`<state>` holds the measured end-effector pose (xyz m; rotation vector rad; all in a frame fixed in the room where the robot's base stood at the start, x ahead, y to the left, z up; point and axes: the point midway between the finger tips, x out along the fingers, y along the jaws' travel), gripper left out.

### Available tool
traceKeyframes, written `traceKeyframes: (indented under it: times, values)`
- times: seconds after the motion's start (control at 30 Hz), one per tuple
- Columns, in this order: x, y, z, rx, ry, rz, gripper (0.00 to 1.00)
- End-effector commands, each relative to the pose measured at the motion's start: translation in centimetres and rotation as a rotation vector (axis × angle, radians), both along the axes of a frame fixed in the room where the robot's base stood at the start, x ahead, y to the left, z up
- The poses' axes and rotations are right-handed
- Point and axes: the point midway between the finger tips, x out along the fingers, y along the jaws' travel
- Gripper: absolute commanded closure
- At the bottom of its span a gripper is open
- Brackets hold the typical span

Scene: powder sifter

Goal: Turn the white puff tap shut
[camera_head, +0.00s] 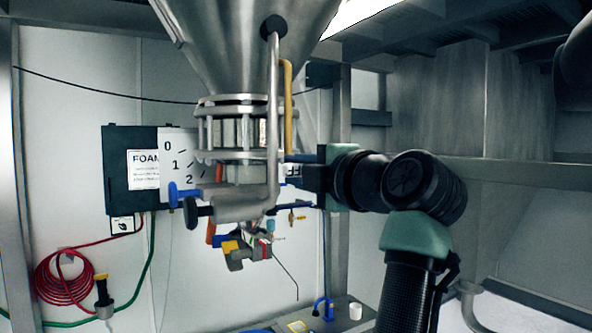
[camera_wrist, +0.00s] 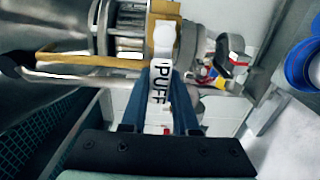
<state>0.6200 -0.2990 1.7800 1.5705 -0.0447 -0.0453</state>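The white puff tap (camera_wrist: 163,44) shows in the wrist view as a white handle with black PUFF lettering, running lengthwise toward my palm. My gripper (camera_wrist: 161,76) has its two dark blue fingers on either side of this handle. No clear gap shows between the fingers and the handle, so it looks shut on it. In the head view my gripper (camera_head: 298,180) reaches in from the right, beside the sifter's lower neck. There the handle is mostly hidden behind the metal pipe and my gripper.
A steel hopper (camera_head: 240,45) hangs above. A metal pipe (camera_head: 273,120) and a yellow lever (camera_head: 288,105) stand close left of my gripper. A scale plate (camera_head: 177,158) and blue knob (camera_head: 173,195) are farther left.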

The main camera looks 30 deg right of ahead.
Motion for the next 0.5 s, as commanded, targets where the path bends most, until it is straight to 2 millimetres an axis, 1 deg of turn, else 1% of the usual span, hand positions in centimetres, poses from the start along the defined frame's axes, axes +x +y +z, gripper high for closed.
traceKeyframes:
  times: [0.03, 0.13, 0.5]
  values:
    - [0.01, 0.02, 0.0, 0.0, 0.0, 0.0, 0.82]
    - [0.02, 0.04, -0.01, 0.0, 0.001, 0.001, 1.0]
    - [0.04, 0.09, -0.04, 0.0, 0.001, 0.002, 1.0]
